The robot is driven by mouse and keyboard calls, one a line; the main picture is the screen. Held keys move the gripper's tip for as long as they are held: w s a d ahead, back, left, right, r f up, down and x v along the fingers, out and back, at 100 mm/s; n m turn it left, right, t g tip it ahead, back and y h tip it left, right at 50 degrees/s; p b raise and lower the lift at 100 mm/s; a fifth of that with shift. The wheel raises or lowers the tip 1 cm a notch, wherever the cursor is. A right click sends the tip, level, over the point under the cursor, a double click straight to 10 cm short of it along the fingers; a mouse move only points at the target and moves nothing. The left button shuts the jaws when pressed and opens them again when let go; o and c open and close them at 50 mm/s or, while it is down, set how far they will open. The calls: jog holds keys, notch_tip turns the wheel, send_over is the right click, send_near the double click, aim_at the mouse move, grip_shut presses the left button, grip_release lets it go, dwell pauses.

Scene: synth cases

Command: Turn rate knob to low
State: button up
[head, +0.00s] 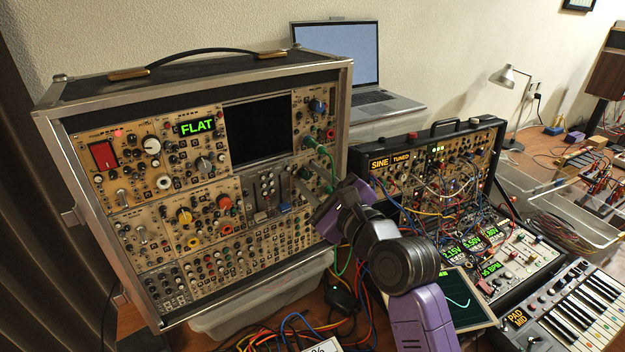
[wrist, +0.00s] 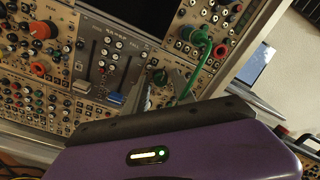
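The large modular synth case (head: 205,75) stands upright at the left, its panel full of knobs. I cannot read a rate label in either view. My gripper (head: 301,172) is at the right part of this panel, below the green plugs. In the wrist view its two grey fingers (wrist: 160,76) stand apart, with a small dark knob (wrist: 158,77) showing between their tips. I cannot tell whether the fingers touch this knob. Its pointer and label are too small to read. The purple gripper body hides the lower part of the wrist view.
A green cable (wrist: 207,55) is plugged in right beside the fingers. Slider caps, one blue (wrist: 116,98), lie just left. A second case (head: 430,150) with many patch cables stands to the right. A laptop (head: 345,75) is behind. A keyboard (head: 575,310) is at the front right.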

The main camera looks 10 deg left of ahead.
grip_shut()
